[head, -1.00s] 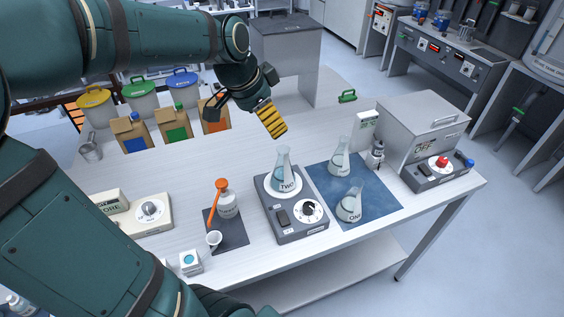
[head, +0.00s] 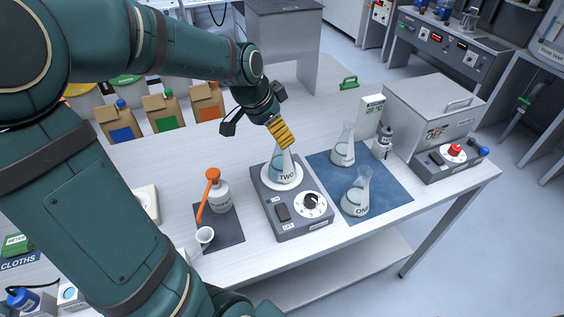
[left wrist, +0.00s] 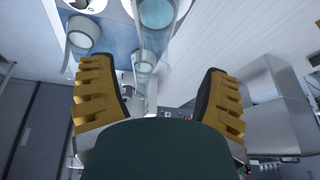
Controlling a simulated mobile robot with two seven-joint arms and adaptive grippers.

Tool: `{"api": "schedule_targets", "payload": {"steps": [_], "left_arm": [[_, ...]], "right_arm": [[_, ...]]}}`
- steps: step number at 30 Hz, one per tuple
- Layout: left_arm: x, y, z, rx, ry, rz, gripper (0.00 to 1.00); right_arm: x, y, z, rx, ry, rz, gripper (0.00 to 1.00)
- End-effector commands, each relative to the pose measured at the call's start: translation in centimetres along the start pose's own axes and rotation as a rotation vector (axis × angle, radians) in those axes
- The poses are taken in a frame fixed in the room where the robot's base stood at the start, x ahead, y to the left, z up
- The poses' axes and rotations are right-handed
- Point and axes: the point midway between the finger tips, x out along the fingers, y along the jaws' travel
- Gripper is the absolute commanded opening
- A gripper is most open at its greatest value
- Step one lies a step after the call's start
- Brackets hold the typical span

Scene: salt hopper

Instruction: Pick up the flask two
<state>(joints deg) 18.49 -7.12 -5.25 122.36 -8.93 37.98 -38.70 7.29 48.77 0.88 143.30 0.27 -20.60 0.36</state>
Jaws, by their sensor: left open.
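Flask two (head: 281,174), a clear conical flask marked TWO with bluish liquid, stands upright on the round plate of a grey stirrer (head: 289,213). My left gripper (head: 285,136) is open, its yellow ribbed fingers right at the flask's neck and partly hiding its top. I cannot tell whether they touch it. In the left wrist view, the open left fingers (left wrist: 160,98) stand wide apart, with clear glassware beyond and between them. I cannot tell for sure which flask is which there. My right gripper is not in view.
Flask one (head: 357,194) and another flask (head: 343,147) stand on a blue mat (head: 387,190) to the right. An orange-topped bottle (head: 218,194) stands on a dark mat to the left. A grey box with a control panel (head: 452,155) stands at the right end.

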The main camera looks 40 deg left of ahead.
Motion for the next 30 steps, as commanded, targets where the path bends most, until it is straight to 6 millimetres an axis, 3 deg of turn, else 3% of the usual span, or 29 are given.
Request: {"api": "schedule_targets", "payload": {"steps": [12, 22, 23, 29, 30], "left_arm": [[4.8, 0.8, -0.5, 0.001, 0.000, 0.001, 0.76], [5.3, 0.8, -0.5, 0.000, 0.003, -0.001, 0.76], [5.3, 0.8, -0.5, 0.000, 0.003, -0.001, 0.70], [5.3, 0.8, -0.5, 0.000, 0.003, -0.001, 0.00], [5.3, 0.7, -0.5, 0.000, 0.003, -0.001, 0.00]], "right_arm": [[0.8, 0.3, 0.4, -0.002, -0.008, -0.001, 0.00], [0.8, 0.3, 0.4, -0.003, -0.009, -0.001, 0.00], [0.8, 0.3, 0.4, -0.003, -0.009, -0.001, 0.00], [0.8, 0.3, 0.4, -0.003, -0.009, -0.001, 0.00], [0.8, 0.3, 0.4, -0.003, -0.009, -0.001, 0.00]]}}
